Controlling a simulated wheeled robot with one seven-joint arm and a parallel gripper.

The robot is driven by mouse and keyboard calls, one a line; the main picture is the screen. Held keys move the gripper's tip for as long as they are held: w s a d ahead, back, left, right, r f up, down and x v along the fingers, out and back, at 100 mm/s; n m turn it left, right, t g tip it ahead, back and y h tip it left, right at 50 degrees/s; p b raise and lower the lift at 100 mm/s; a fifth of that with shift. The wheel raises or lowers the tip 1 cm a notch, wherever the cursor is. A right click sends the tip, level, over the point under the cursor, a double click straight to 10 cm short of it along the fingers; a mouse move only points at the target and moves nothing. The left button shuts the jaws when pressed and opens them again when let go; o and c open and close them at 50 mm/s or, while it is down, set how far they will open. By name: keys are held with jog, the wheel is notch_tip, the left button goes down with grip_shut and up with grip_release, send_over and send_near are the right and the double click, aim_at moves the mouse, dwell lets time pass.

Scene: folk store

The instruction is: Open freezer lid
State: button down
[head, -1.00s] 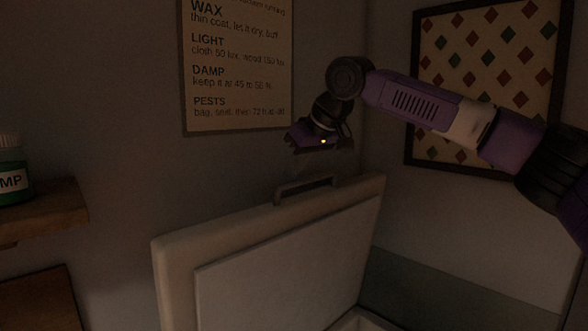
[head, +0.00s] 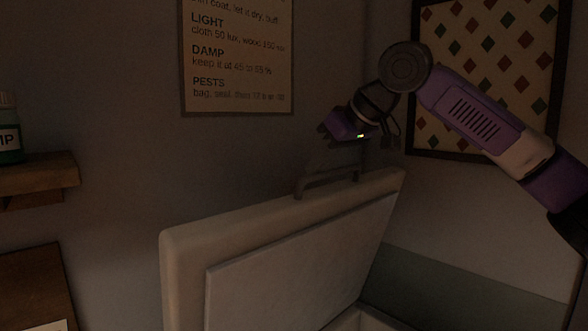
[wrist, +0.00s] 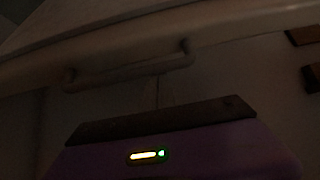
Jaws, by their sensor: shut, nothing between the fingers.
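The freezer lid (head: 295,255) stands raised and steeply tilted in the head view, its pale inner panel showing. Its grey bar handle (head: 328,181) is on the lid's top edge. My gripper (head: 336,143) is just above the handle, near its right end, and looks apart from it. Its fingers are dark and hard to make out, but they look shut and empty. In the wrist view the handle (wrist: 130,73) crosses above my purple gripper body, under the pale lid edge (wrist: 200,45). A little of the open freezer's rim (head: 362,318) shows below the lid.
A wall poster (head: 238,60) hangs behind the lid, and a framed diamond-pattern picture (head: 490,80) hangs to the right behind my arm. A wooden shelf (head: 40,178) with a green jar (head: 10,140) stands at the left. The room is dim.

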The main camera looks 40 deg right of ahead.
jog(key=s+f+t+b, duration=0.1)
jog(key=s+f+b, duration=0.1)
jog(key=s+b, duration=0.3)
jog(key=s, duration=0.4)
jog(key=shift+s+d+f+t, duration=0.35)
jog(key=shift+s+t, duration=0.05)
jog(key=s+r+p, duration=0.1)
jog(key=s+r, duration=0.3)
jog(key=r, duration=0.4)
jog(key=shift+s+p, duration=0.3)
jog(key=shift+s, duration=0.1)
jog(key=shift+d, duration=0.1)
